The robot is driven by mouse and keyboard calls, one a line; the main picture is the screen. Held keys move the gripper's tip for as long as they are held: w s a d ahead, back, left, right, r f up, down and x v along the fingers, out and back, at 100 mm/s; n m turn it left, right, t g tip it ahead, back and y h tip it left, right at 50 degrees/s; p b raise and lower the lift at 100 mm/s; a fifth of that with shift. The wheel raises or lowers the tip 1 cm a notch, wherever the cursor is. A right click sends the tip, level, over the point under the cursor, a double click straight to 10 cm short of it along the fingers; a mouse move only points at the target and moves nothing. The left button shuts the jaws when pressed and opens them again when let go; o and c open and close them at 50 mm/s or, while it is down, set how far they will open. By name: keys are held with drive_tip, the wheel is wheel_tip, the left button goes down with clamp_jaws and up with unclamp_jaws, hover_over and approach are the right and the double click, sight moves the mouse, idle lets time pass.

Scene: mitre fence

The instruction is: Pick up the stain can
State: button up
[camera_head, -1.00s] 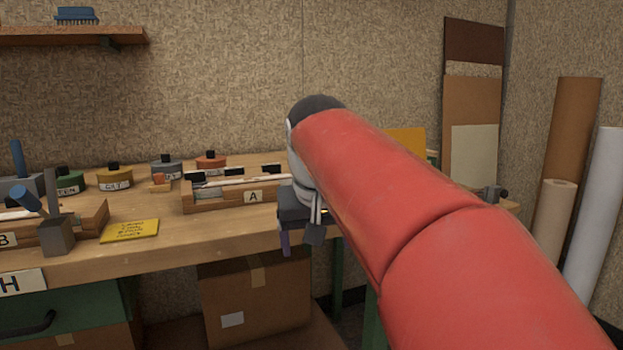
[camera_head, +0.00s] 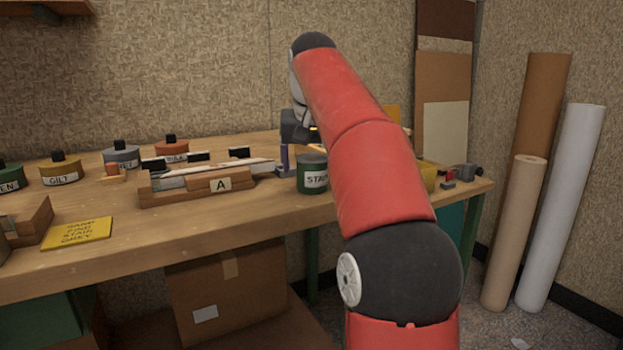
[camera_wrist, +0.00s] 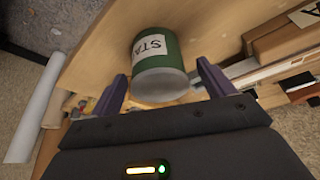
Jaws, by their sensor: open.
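The stain can (camera_head: 312,174) is green with a white label reading "STA…" and stands upright on the workbench (camera_head: 250,215), right of the tray marked A. My gripper (camera_wrist: 161,78) is open, with one purple finger on each side of the can's near end and a gap to each.
A wooden tray marked A (camera_head: 220,184) with long strips stands left of the can. Several labelled pots, such as the yellow one (camera_head: 60,172), stand farther left. A yellow note (camera_head: 78,233) lies near the front edge. Paper rolls (camera_head: 560,200) lean at the right wall.

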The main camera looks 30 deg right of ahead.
sight(312, 172)
drive_tip(key=x, duration=0.3)
drive_tip(key=shift+b, duration=0.3)
drive_tip(key=c, duration=1.2)
drive_tip(key=shift+r, duration=0.1)
